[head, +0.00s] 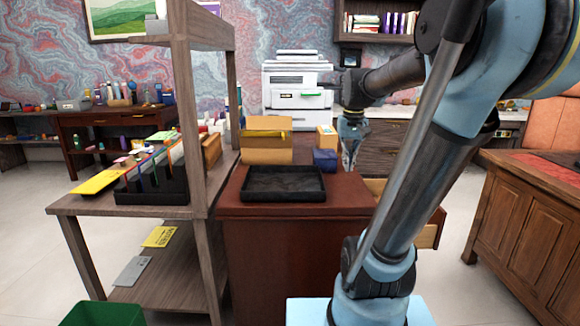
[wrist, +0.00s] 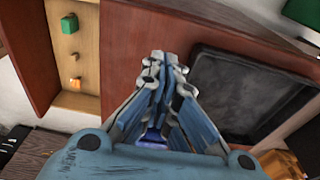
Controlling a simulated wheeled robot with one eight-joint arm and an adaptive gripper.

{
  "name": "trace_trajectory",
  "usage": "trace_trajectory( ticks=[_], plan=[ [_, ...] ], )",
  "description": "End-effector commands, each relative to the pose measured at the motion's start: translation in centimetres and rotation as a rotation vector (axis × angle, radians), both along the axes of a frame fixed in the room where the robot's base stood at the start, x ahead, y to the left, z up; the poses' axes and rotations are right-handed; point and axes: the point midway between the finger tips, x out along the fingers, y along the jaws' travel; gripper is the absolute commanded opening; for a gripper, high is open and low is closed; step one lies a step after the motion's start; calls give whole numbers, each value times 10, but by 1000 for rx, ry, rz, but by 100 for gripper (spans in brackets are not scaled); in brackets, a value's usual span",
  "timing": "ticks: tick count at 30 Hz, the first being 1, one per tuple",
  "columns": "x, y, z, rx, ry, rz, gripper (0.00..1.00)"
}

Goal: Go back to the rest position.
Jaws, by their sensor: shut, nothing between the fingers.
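My gripper (head: 349,168) points down above the right rear part of the red-brown desk (head: 290,210), right of a dark blue box (head: 325,160). In the wrist view my gripper (wrist: 165,62) has its fingers together, with nothing between them. The arm is bent, reaching out over the desk from the right of the head view.
A black tray (head: 284,197) lies on the desk; it also shows in the wrist view (wrist: 200,72). An open drawer (head: 427,236) juts out right; inside are a green thing (wrist: 69,23) and an orange thing (wrist: 75,83). A wooden shelf (head: 190,100) stands left.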

Motion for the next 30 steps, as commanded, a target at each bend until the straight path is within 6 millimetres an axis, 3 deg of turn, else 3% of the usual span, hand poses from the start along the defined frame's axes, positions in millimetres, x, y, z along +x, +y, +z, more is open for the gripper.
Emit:
trace_trajectory(
  ticks=[1, 9, 18, 24, 30],
  plan=[
    [-16, 0, -11, 0, -4, 1, 0],
    [-87, 1, -68, -1, -30, 3, 0],
    [-151, 1, -140, -1, -57, 6, 0],
    [-171, -1, -168, -1, -66, 7, 0],
    [-175, -1, -173, -1, -68, 7, 0]
  ],
)
